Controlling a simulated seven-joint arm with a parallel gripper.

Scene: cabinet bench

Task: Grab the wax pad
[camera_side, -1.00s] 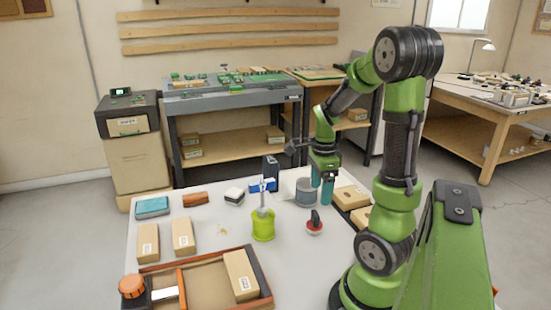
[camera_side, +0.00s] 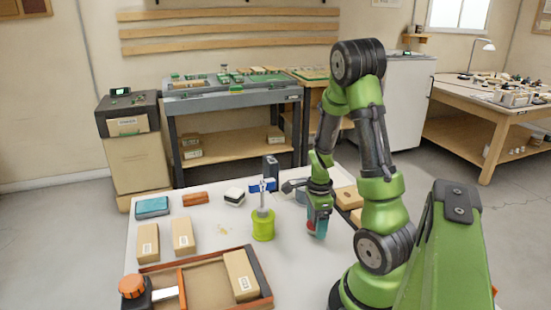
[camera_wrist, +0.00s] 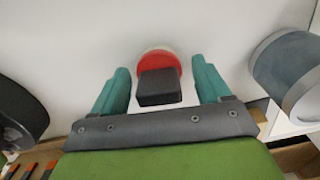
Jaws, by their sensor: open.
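The wax pad appears to be the round red pad with a white base and black block handle (camera_wrist: 158,66). It lies on the white tabletop (camera_side: 215,255). In the side view it is mostly hidden behind my fingers; a little red shows at their tips (camera_side: 320,235). My gripper (camera_wrist: 160,80) is open, with a teal finger on each side of the black handle and a gap visible on both sides. In the side view my gripper (camera_side: 317,228) points down, low over the table. I cannot tell the exact height of the fingertips.
A grey cylinder (camera_wrist: 293,72) stands close to the right finger in the wrist view. A lime-green container (camera_side: 263,227) stands left of my gripper in the side view. Cardboard boxes (camera_side: 346,196) lie behind right. A wooden tray (camera_side: 212,258) is at the front left.

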